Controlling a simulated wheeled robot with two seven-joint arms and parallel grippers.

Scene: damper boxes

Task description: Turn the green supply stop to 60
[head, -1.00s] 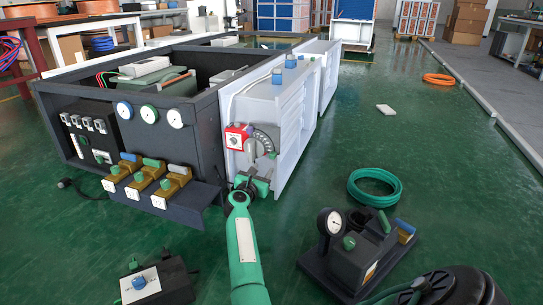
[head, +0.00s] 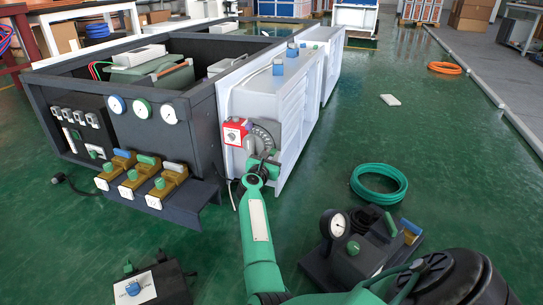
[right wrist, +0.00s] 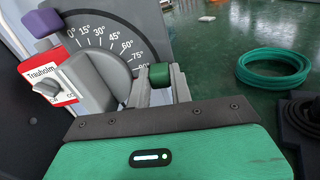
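In the head view the dial (head: 266,134) is on the pale duct's front end. My right gripper (right wrist: 160,92) has a grey finger on either side of the green stop; whether they press on it cannot be told. In the head view my right gripper (head: 263,164) is just below the dial. A purple stop (right wrist: 41,22) is by the scale's low end. My left gripper is not in view.
A red-labelled actuator box (right wrist: 52,78) with a grey knob is left of the fingers. Brass valves (head: 140,178) stand on a shelf to the left. A gauge unit (head: 355,250) and a green hose coil (head: 378,184) lie at the right.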

